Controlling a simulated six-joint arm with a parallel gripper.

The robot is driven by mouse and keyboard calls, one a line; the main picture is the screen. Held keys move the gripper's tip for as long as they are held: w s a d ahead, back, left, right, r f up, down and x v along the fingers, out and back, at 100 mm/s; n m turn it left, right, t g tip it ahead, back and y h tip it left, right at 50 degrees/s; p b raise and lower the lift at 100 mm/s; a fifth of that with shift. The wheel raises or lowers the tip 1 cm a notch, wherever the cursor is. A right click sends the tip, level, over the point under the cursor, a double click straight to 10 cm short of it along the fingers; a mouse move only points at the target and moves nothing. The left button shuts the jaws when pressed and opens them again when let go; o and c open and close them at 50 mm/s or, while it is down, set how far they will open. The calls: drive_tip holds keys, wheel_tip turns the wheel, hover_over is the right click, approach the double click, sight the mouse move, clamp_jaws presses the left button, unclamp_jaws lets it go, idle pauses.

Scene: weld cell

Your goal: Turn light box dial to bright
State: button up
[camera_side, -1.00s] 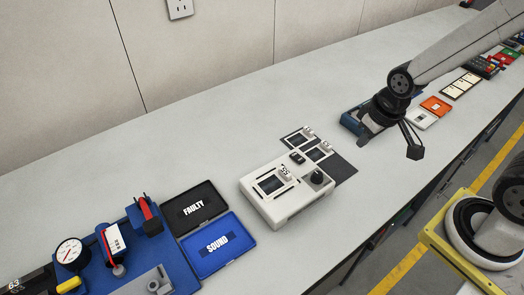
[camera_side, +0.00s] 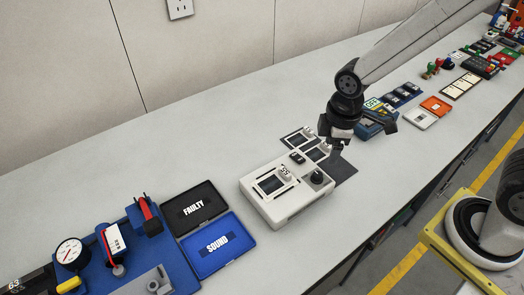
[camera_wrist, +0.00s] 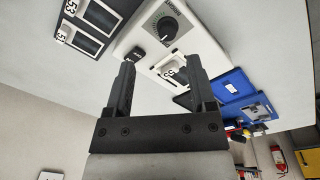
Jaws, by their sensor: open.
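The light box (camera_side: 284,206) is a white case on the bench, mid-view in the side view, with a dark screen area on top. Its black round dial (camera_side: 317,177) is at the box's right end. In the wrist view the dial (camera_wrist: 166,29) shows at the top, with a ring of marks around it; its setting is too small to read. My gripper (camera_side: 333,147) is above and just behind the box's right end, apart from the dial. In the wrist view its two dark fingers (camera_wrist: 158,78) are spread with nothing between them.
A dark mat with small numbered plates (camera_wrist: 85,27) lies beside the box. Black FAULTY (camera_side: 194,208) and blue SOUND (camera_side: 217,244) trays lie to the left, beside a blue gauge fixture (camera_side: 150,262). A blue device (camera_side: 377,122) stands right of my gripper. The bench front is clear.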

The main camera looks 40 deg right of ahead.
sight(318, 174)
drive_tip(key=shift+w+a+f+n, duration=0.15)
drive_tip(key=shift+a+n, duration=0.3)
drive_tip(key=shift+n, duration=0.15)
drive_tip(key=shift+w+a+f+n, duration=0.1)
drive_tip(key=shift+a+n, duration=0.3)
drive_tip(key=shift+n, duration=0.2)
drive_tip(key=shift+f, duration=0.15)
drive_tip(key=shift+w+f, duration=0.15)
drive_tip(key=shift+f, duration=3.6)
clamp_jaws()
